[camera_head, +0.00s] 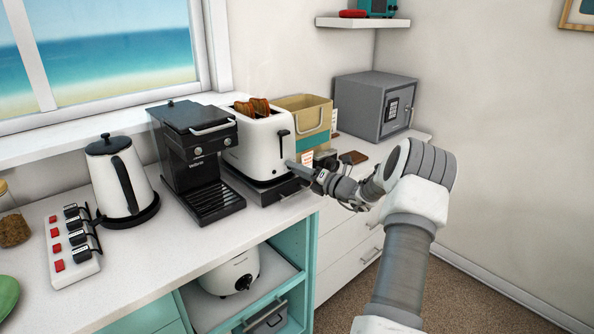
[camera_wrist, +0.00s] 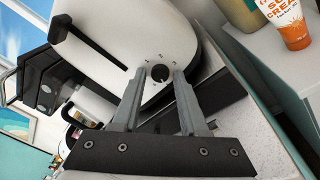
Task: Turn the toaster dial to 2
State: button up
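The white toaster (camera_head: 252,150) stands on the counter with browned bread slices (camera_head: 258,107) in its top and a black lever (camera_head: 283,133) on its end face. In the wrist view, the toaster (camera_wrist: 125,35) shows its dial (camera_wrist: 158,73), a small round knob with dark marks around it, low on the end face. My gripper (camera_wrist: 161,76) is open, its two fingertips on either side of the dial; I cannot tell if they touch it. The dial's setting is not readable.
A black coffee machine (camera_head: 195,155) stands close left of the toaster, with a kettle (camera_head: 120,180) and a switch strip (camera_head: 70,240) beyond. A tan bin (camera_head: 305,103) and grey safe (camera_head: 375,105) stand behind. An orange-and-white tube (camera_wrist: 288,22) is near my gripper.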

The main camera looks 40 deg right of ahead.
grip_shut()
